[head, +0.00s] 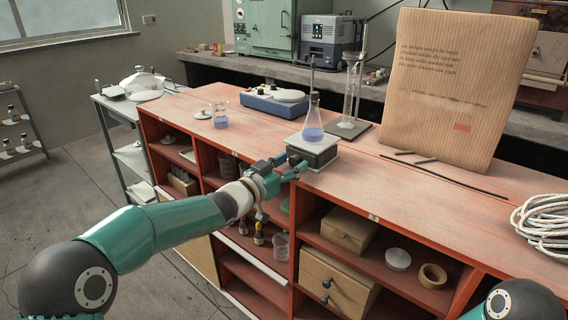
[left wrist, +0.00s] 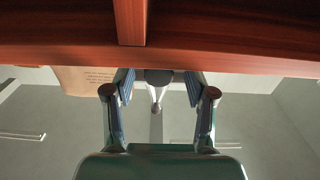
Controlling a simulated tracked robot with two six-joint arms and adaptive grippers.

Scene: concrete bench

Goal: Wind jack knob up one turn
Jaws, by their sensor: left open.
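The lab jack (head: 318,152) stands near the front edge of the red bench, with a white top plate. A conical flask (head: 313,125) with blue-violet liquid stands upright on it. My left gripper (head: 291,169) is at the jack's front left side. In the left wrist view my open fingers (left wrist: 158,90) stand either side of a dark round shape, apparently the jack knob (left wrist: 158,76). I cannot tell whether they touch it. The flask's pale cone shows beyond it, upside down. In the head view the gripper largely hides the knob. My right gripper is out of view.
A beaker (head: 220,116) and a blue-grey device (head: 275,101) stand left of the jack. Coiled white cable (head: 545,222) lies at right. Open shelves are below.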

